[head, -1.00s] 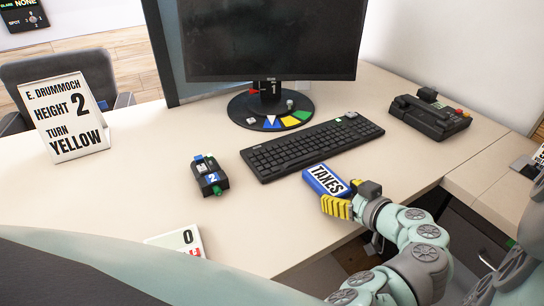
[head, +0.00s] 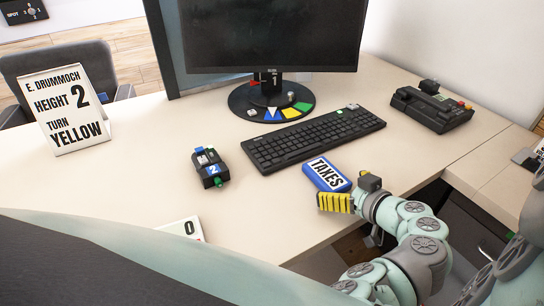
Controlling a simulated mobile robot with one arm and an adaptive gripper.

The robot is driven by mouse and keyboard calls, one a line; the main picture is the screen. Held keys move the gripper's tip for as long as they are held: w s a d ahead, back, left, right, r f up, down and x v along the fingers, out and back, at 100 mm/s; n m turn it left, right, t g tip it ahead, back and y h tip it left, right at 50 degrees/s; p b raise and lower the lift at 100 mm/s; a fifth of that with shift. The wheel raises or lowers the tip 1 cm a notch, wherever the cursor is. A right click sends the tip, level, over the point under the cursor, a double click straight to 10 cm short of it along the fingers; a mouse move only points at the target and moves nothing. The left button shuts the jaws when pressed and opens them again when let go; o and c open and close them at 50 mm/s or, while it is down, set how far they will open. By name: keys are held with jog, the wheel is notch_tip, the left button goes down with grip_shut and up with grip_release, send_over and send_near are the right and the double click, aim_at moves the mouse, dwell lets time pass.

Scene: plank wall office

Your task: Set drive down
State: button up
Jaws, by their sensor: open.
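The drive, a blue block with a white label reading TAXES (head: 325,174), lies on the desk (head: 130,190) just below the right half of the keyboard. My gripper (head: 335,202), with yellow ridged fingers, is open at the drive's near side, close to the desk's front edge. The fingers appear clear of the drive, though a small gap or touch is hard to tell from this angle. Only one side of the fingers shows clearly.
A keyboard (head: 312,140) and a monitor (head: 270,35) on a round base with coloured wedges stand behind. A small black device marked 2 (head: 210,168) is left, a phone (head: 432,108) right. A sign (head: 64,110) stands far left. Bare desk lies between sign and device.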

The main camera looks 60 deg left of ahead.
jog(key=shift+w+d+r, duration=0.1)
jog(key=shift+d, duration=0.2)
jog(key=v, duration=1.1)
jog(key=shift+d+p, duration=0.15)
jog(key=shift+p, duration=0.25)
jog(key=shift+r, duration=0.1)
